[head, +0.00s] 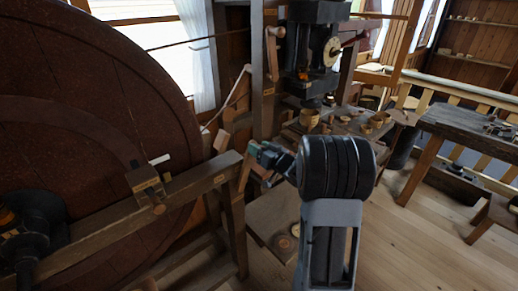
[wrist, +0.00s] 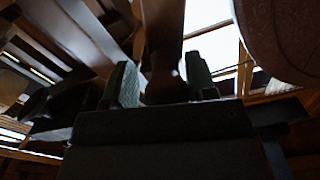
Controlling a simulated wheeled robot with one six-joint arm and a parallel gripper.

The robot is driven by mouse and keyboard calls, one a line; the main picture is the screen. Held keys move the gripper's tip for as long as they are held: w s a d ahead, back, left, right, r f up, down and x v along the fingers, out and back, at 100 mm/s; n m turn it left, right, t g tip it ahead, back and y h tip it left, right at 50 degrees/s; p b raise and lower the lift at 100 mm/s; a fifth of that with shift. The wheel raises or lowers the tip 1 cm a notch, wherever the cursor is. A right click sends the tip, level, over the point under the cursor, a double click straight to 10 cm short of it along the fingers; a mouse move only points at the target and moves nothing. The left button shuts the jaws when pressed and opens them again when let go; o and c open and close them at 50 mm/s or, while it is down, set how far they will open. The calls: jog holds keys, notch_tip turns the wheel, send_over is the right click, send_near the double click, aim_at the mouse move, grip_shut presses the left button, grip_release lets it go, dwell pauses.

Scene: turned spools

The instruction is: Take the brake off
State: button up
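A huge dark red-brown wheel (head: 90,120) fills the left of the head view, and its rim shows in the wrist view (wrist: 285,35). A curved brown band (head: 85,122) crosses its face down to a wooden block (head: 147,185) on a long beam (head: 190,186). A short wooden handle (head: 245,170) stands at the beam's right end. My gripper (head: 258,155) is right beside this handle. In the wrist view its green-padded fingers (wrist: 160,82) are apart, with a dark wooden bar (wrist: 164,40) between them. A narrow gap shows beside the bar; contact is unclear.
A workbench (head: 345,125) with several turned wooden pots stands behind my arm, beside a dark machine (head: 312,50) on posts. Another heavy table (head: 470,125) is at the right. The plank floor (head: 410,240) is open at the lower right. A low wooden board (head: 275,220) lies below my gripper.

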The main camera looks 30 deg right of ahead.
jog(key=shift+o, duration=0.8)
jog(key=shift+a, duration=0.15)
jog(key=b+v, duration=0.1)
jog(key=v, duration=1.3)
jog(key=shift+b, duration=0.3)
